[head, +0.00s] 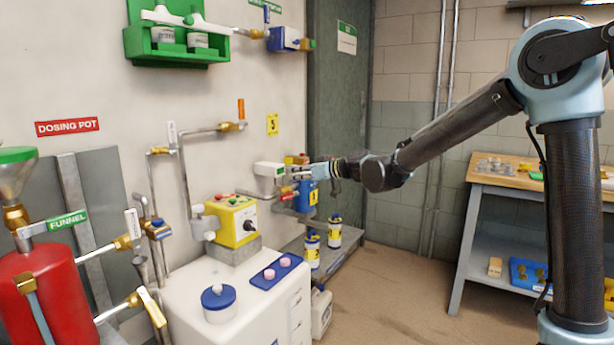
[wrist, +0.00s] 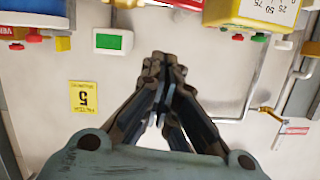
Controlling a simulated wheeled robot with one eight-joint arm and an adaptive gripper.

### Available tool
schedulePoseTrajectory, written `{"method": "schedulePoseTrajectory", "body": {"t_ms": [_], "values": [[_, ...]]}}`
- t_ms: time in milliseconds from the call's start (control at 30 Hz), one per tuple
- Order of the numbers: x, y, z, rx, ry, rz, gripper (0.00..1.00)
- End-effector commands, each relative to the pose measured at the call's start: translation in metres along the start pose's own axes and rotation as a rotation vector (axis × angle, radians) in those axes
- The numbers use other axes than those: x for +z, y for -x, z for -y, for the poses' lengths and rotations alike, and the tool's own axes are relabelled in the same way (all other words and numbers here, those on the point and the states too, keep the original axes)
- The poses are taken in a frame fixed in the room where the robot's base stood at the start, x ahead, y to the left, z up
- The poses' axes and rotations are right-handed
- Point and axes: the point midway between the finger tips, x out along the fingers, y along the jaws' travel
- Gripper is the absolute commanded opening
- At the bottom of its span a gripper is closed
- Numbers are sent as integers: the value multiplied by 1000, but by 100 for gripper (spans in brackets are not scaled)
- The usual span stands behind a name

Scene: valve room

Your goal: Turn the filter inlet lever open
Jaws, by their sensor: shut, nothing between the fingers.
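My gripper (head: 304,172) is shut and empty, reaching left toward the pipework near the wall. Its closed fingers (wrist: 157,64) also show in the wrist view, clear of any lever. An orange lever (head: 241,108) stands upright on a brass valve (head: 232,127) on the wall pipe, left of the yellow tag 5 (head: 272,125). In the wrist view, which looks upside down, that tag (wrist: 84,97) is left of the fingers, and an orange handle with brass fitting (wrist: 268,111) is at right. I cannot read which lever is labelled filter inlet.
A white box with a green label (head: 268,169) and a blue housing (head: 305,196) are close to my gripper. A yellow control box (head: 232,218) stands on a white cabinet (head: 190,290). A workbench (head: 500,176) is at right. Open floor lies between.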

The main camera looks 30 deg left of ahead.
Motion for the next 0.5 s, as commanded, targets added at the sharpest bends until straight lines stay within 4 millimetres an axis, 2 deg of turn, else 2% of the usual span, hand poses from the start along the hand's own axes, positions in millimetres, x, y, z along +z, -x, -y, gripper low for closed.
{"method": "schedulePoseTrajectory", "body": {"t_ms": [100,300,500], "values": [[2,-18,0,0,0,0,0],[28,-21,0,1,0,0,0],[38,-23,0,1,0,0,0]]}}
